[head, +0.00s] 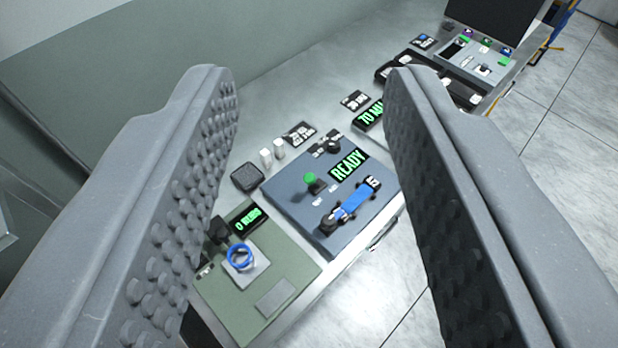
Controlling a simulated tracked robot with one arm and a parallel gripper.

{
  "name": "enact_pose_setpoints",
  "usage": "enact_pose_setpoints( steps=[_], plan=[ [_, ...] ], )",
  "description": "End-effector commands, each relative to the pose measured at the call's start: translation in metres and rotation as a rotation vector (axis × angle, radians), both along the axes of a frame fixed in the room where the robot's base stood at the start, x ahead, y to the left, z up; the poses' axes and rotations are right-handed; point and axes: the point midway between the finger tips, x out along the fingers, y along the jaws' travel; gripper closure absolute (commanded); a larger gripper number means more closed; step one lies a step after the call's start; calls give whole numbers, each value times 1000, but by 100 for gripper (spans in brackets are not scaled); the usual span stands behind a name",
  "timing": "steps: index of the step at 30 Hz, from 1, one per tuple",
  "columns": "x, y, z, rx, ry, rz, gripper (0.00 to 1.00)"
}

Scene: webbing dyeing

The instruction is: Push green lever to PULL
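The green lever (311,180) has a round green knob and stands on a blue-grey panel box (290,207) on the bench, between my fingers in the picture. Small labels lie beside its base, too small to read. A display (348,165) on the same box reads READY in green. A blue webbing strip (350,205) lies along the box's front side between black holders. My gripper (310,85) is open and empty, with its two studded fingers wide apart. The fingers are large in the foreground, and the lever appears beyond them, not touched.
A green board (298,252) with a blue ring (240,257) on a pale block and a small display (248,218) is at lower left. A black square block (247,177) and white cylinders (272,153) stand behind the box. More equipment (480,62) is at upper right. Tiled floor lies right.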

Motion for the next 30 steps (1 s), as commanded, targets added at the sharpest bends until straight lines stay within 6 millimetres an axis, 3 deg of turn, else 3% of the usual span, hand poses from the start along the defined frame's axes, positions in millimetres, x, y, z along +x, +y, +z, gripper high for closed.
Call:
enact_pose_setpoints(
  steps=[1, 3, 4, 8, 18, 30],
  plan=[
    [1, 0, -1, -1, 3, 0, 77],
    [6, 1, -6, -7, 12, 0, 97],
    [9, 1, -10, -11, 20, 0, 100],
    [34, 5, -38, -41, 73, -2, 100],
    [114, 21, -150, -175, 266, 6, 100],
    [181, 48, -296, -352, 483, 46, 100]
  ],
)
